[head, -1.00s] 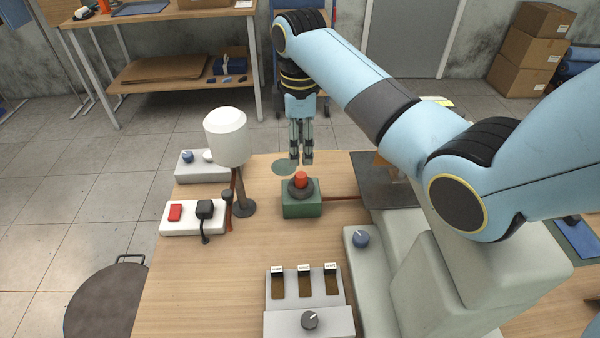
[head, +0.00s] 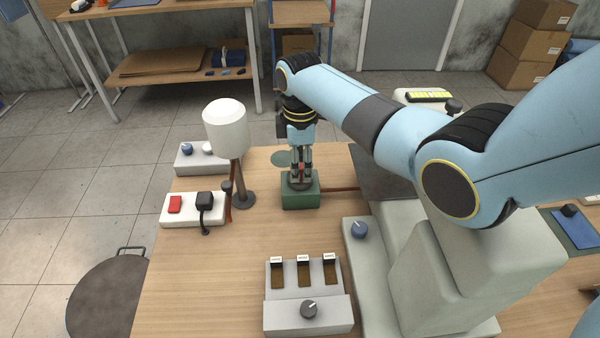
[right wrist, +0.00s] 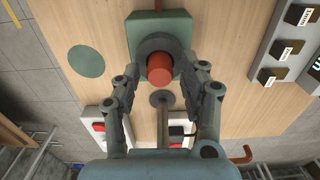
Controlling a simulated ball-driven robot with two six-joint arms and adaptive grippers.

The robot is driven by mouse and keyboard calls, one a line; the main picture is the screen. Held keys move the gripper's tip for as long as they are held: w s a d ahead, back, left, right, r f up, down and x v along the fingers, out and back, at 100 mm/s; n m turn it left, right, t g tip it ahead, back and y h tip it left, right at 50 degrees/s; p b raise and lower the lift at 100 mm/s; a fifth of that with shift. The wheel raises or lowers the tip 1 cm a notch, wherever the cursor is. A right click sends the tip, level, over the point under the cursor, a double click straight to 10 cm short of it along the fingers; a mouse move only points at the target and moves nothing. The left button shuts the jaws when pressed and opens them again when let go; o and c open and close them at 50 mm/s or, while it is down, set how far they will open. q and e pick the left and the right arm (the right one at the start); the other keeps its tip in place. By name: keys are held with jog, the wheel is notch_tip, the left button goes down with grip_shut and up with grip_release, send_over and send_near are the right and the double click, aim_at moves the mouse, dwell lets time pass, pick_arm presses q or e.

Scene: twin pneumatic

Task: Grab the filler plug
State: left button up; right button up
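The filler plug is probably the red cylinder (right wrist: 160,69) in a dark round collar (right wrist: 152,48) on a green block (head: 301,192). In the head view my right gripper (head: 301,178) points down over this block and mostly hides the red plug. In the right wrist view my right gripper (right wrist: 173,82) is open, with one finger on each side of the plug and gaps between. The plug sits upright in its collar. My left gripper is in neither current view.
A white lamp-like cylinder on a stand (head: 227,127) rises left of the green block. A white box with a red switch (head: 174,204) and a panel with three labelled slots (head: 308,308) are nearby.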

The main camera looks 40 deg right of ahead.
grip_shut()
